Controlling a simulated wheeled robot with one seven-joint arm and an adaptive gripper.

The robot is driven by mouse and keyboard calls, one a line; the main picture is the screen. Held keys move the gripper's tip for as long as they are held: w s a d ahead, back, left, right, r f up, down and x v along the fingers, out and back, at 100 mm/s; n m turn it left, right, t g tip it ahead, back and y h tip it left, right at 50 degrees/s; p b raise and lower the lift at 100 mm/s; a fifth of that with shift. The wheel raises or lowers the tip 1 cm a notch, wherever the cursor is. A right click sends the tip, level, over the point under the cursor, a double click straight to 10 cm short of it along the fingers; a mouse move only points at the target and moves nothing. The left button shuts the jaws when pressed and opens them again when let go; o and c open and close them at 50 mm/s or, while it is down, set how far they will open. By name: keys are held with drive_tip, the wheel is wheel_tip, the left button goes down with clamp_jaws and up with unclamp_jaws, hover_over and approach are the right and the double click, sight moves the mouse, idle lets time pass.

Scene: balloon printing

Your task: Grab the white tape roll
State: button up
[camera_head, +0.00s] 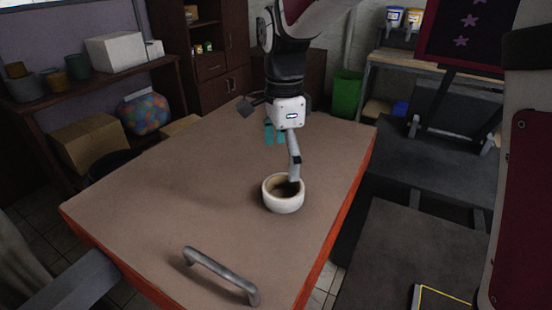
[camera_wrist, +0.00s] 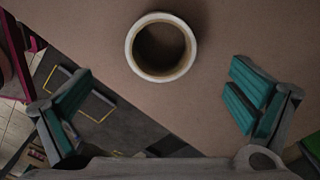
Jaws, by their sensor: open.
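The white tape roll (camera_head: 283,204) lies flat on the brown tabletop with its round hole facing up. In the wrist view the roll (camera_wrist: 133,47) shows as a full ring with a tan inner wall, at the top centre. My gripper (camera_head: 283,155) is above the table by the roll. One finger overlaps the roll's rim in the head view. In the wrist view my gripper (camera_wrist: 160,97) is wide open and empty, its teal pads well to each side and lower in the picture than the roll. Neither finger touches the roll in that view.
A grey metal handle (camera_head: 220,275) is on the tabletop (camera_head: 150,200) near its front edge. Bare tabletop surrounds the roll, and the table's orange right edge (camera_head: 345,220) is close by. Shelves with boxes (camera_head: 115,50) and a balloon-filled bag (camera_head: 144,112) stand at left.

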sight(287, 186)
wheel_tip(287, 186, down, 3)
drive_tip(key=shift+f, duration=0.1)
drive_tip(key=shift+w+d+f+p, duration=0.15)
drive_tip(key=shift+d+f, duration=0.15)
drive_tip(key=shift+f, duration=1.05)
drive_tip(key=shift+d+f+p, duration=0.15)
drive_tip(key=shift+d+f, duration=0.1)
drive_tip(key=shift+f, duration=1.05)
drive_tip(key=c, duration=1.3)
